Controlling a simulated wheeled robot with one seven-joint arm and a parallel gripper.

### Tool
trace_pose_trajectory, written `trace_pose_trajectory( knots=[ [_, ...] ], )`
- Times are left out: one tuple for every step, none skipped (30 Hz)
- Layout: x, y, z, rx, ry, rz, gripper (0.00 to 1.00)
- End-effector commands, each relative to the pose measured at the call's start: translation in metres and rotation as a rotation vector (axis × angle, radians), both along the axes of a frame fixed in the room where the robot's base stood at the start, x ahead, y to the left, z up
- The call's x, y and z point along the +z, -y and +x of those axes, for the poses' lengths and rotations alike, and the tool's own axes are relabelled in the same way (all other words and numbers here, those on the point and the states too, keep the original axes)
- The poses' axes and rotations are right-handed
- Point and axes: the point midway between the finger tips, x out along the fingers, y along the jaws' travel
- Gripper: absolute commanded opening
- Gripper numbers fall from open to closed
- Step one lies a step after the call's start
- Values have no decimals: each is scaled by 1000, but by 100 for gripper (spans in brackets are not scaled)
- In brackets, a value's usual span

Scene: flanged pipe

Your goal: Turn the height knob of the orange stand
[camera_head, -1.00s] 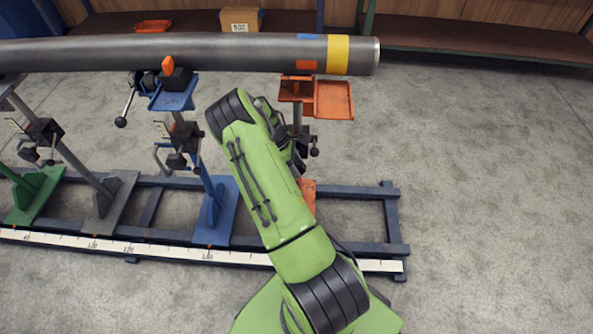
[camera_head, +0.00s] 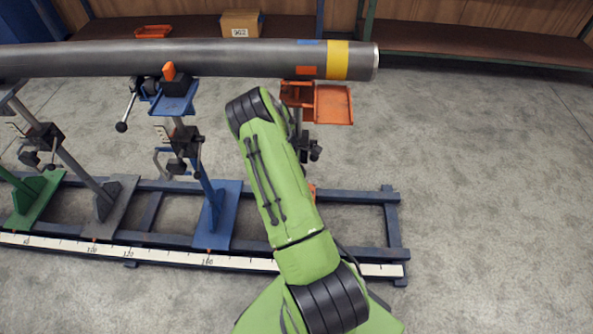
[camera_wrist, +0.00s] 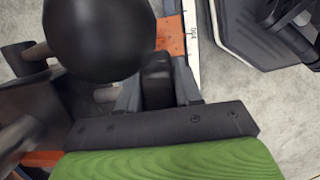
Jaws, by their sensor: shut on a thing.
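The orange stand (camera_head: 333,104) is right of the arm in the head view, its orange plate and tray under the pipe's right end. Black ball-ended handles (camera_head: 315,152) show on its dark clamp body. Its foot is mostly hidden by my arm. In the wrist view a large black ball (camera_wrist: 98,38) fills the upper left, close to the camera. My gripper (camera_wrist: 157,78) points in at the stand, its fingers closed around a dark part of the height knob, just right of the ball. The head view hides my gripper behind my green arm.
The grey pipe (camera_head: 190,59) lies across the stands, with a yellow band at its right end. The blue stand (camera_head: 216,212) is close left of my arm. A blue floor frame (camera_head: 392,225) with a white scale runs below. The floor at right is clear.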

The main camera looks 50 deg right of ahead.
Motion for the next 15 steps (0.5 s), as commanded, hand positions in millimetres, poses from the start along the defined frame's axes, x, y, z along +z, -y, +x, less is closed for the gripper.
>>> trace_pose_trajectory(
  knots=[
    [1,1,-2,-7,31,28,4],
    [1,1,-2,-5,49,42,4],
    [0,1,-1,-3,67,55,4],
    [0,0,-1,-2,78,63,4],
    [0,0,-1,-2,83,67,4],
    [0,0,-1,-1,87,69,4],
    [0,0,-1,-1,88,70,4],
    [0,0,-1,-1,87,69,4],
    [0,0,0,-1,87,69,4],
    [0,0,-1,-1,86,69,4],
    [0,0,-1,-1,86,69,4],
    [0,0,0,-1,86,69,4],
    [0,0,0,0,86,69,36],
    [0,0,0,0,85,68,41],
    [0,0,0,0,85,68,47]
  ],
)
